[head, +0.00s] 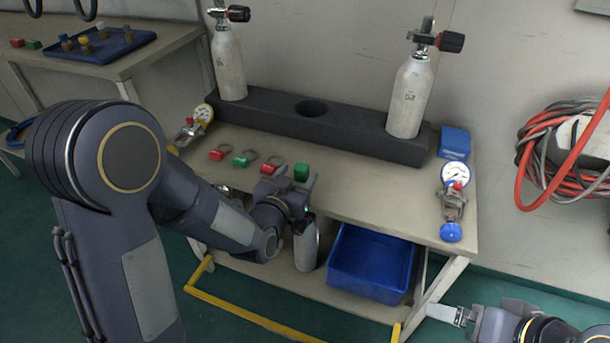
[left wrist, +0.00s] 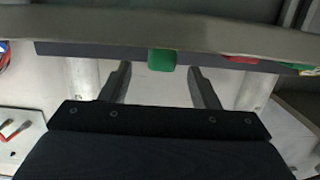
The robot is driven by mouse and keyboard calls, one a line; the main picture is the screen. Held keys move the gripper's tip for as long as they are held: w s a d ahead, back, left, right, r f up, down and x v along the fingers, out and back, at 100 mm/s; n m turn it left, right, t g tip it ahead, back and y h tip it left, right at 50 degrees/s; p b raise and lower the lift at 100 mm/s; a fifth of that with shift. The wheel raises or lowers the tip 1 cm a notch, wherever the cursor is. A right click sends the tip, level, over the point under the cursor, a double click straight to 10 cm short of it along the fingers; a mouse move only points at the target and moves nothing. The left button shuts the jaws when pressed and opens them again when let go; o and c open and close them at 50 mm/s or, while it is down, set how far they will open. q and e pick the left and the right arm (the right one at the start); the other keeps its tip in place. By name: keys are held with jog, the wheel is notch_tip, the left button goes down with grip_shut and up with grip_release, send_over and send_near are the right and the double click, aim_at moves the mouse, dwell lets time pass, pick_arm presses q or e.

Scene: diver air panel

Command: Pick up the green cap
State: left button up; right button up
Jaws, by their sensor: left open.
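The green cap (head: 301,172), a small block, sits near the front edge of the workbench top, at the right end of a short row of pieces. My left gripper (head: 289,181) is open and empty, low at the bench's front edge, just in front of the cap. In the left wrist view the green cap (left wrist: 162,60) shows beyond and between the spread fingers of the left gripper (left wrist: 158,75), apart from both. My right gripper (head: 448,314) is at the lower right of the head view, away from the bench top; its jaw opening is unclear.
Red (head: 217,154) and green (head: 241,160) ringed pieces and another red one (head: 268,168) lie left of the cap. A dark rack (head: 330,128) with two cylinders stands behind. A gauge (head: 456,176) is at the right. A blue bin (head: 372,262) sits below.

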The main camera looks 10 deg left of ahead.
aim_at(302, 165)
pick_arm(q)
jog(key=b+x, duration=0.1)
jog(key=x, duration=0.4)
jog(key=shift+w, duration=0.35)
jog(key=shift+a, duration=0.1)
jog(key=c, duration=1.1)
jog(key=shift+o, duration=0.2)
jog(key=shift+r, duration=0.15)
jog(key=shift+r, duration=0.3)
notch_tip(302, 165, up, 2)
jog(key=shift+r+p, duration=0.2)
jog(key=shift+p, duration=0.5)
jog(key=s+a+r+p, duration=0.2)
jog(key=s+r+p, duration=0.3)
jog(key=s+r, duration=0.4)
jog(key=shift+d+v, duration=0.5)
jog(key=shift+v, duration=1.95)
